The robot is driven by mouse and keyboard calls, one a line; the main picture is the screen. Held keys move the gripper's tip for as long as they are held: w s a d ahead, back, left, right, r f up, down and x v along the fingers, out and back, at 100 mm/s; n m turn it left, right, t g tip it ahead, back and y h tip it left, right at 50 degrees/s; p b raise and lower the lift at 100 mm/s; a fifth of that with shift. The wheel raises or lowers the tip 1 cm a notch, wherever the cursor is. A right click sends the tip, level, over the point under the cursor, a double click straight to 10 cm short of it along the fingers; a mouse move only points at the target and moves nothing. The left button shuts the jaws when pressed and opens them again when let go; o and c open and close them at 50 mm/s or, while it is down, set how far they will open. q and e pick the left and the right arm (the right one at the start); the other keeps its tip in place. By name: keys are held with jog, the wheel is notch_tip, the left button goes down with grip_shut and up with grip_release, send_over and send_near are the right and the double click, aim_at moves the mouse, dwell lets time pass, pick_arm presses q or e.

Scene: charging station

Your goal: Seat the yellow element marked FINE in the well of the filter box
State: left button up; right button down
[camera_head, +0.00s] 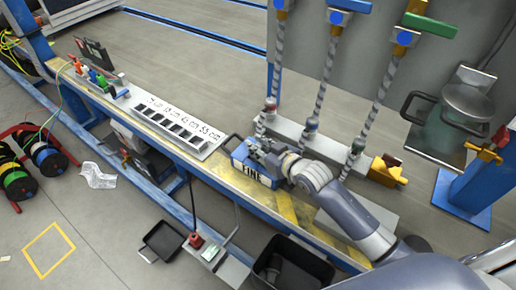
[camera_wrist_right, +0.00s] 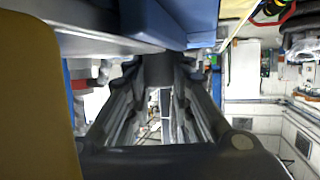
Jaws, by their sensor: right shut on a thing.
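A blue box (camera_head: 240,157) with a white FINE label (camera_head: 250,171) stands on the bench, with a dark loop-like part at its left. My right gripper (camera_head: 262,149) is at the top right of this box, close to or touching it. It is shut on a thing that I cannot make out. In the right wrist view the gripper fingers (camera_wrist_right: 160,105) reach away, with blue surfaces above them. A yellow surface (camera_wrist_right: 35,90) fills the left edge there; I cannot tell what it belongs to. No yellow element is clearly visible in the head view. My left gripper is not in view.
A grey slotted tray (camera_head: 178,122) lies on the bench to the left. Hoses (camera_head: 325,75) with coloured handles hang behind the gripper. A yellow valve (camera_head: 385,172) is at the right. A black bin (camera_head: 290,265) stands below the bench front.

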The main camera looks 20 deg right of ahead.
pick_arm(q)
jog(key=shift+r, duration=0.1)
pick_arm(e)
jog(key=shift+f, duration=0.1)
jog(key=c, duration=1.4)
grip_release()
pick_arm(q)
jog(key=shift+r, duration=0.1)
pick_arm(e)
jog(key=shift+s, duration=0.2)
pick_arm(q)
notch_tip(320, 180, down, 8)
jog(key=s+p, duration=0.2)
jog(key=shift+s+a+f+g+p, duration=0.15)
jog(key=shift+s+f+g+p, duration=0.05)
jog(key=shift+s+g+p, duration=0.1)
pick_arm(e)
jog(key=v, duration=1.1)
jog(key=shift+s+d+r, duration=0.15)
jog(key=shift+s+r, duration=0.05)
jog(key=shift+r, duration=0.1)
